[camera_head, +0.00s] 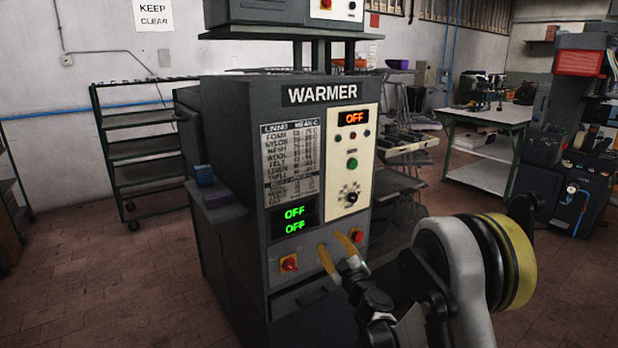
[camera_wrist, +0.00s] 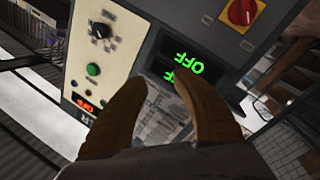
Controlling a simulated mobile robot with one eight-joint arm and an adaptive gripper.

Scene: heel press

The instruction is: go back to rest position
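My gripper (camera_head: 337,251) is in front of the lower front panel of the grey warmer machine (camera_head: 235,130). Its two tan fingers are spread apart with nothing between them. In the wrist view my gripper (camera_wrist: 168,105) points at the warmer's front, which appears upside down. The warmer shows a red OFF display (camera_head: 354,118) and a green double OFF display (camera_head: 294,220). Its green button (camera_head: 352,163), black dial (camera_head: 350,197) and red-and-yellow switch (camera_head: 289,264) are in view. A red knob (camera_head: 357,237) sits close behind the right finger. Contact with the panel cannot be told.
An empty green-framed rack (camera_head: 140,150) stands at the left. A work table (camera_head: 487,116) and a dark machine with a red part (camera_head: 580,62) stand at the back right. Open tiled floor lies left and right.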

